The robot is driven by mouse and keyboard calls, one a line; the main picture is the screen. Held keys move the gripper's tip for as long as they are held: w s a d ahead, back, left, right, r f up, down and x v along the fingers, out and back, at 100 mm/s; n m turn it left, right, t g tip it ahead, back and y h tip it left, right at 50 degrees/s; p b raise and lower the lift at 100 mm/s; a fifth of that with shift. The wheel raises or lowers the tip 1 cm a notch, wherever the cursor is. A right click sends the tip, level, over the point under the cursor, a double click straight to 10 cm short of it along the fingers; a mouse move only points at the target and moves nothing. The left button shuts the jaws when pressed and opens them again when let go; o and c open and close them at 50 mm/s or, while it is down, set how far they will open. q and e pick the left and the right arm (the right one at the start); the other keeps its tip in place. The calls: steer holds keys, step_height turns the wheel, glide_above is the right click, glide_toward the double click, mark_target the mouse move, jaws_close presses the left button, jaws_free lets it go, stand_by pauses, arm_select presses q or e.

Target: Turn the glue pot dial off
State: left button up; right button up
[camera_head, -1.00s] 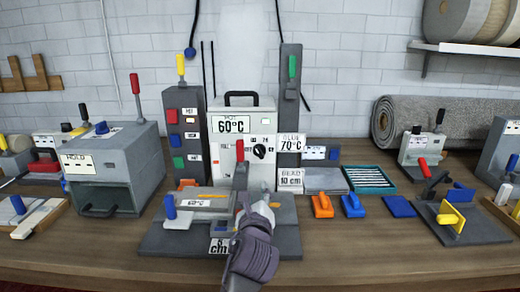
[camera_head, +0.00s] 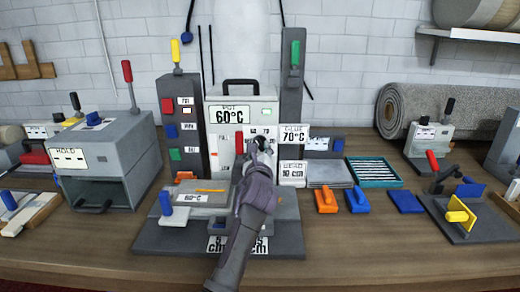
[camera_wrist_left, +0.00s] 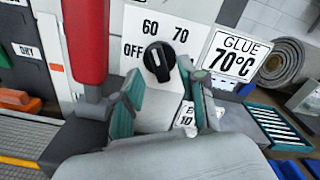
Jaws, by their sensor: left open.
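The glue pot (camera_head: 242,92) is a pale box with a dark handle and a 60°C label, standing at the back of the bench. Its black dial (camera_wrist_left: 158,61) shows in the left wrist view, with OFF, 60 and 70 printed around it. I cannot clearly tell which mark the pointer faces. My left gripper (camera_head: 258,149) is at the pot's front and largely hides the dial in the head view. In the wrist view its open fingers (camera_wrist_left: 160,73) lie on either side of the dial's lower part; contact is not clear. My right gripper is not in view.
A red-handled lever (camera_wrist_left: 87,40) stands close left of the fingers. A GLUE 70°C sign (camera_wrist_left: 235,57) is right of the dial. The grey press base (camera_head: 165,238) lies below my arm. Orange and blue tools (camera_head: 327,200) lie to the right.

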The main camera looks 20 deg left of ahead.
arm_select(q)
steer(key=shift+w+a, duration=0.15)
steer(key=shift+w, duration=0.35)
steer(key=shift+w+a, duration=0.1)
steer(key=shift+w, duration=0.3)
jaws_close()
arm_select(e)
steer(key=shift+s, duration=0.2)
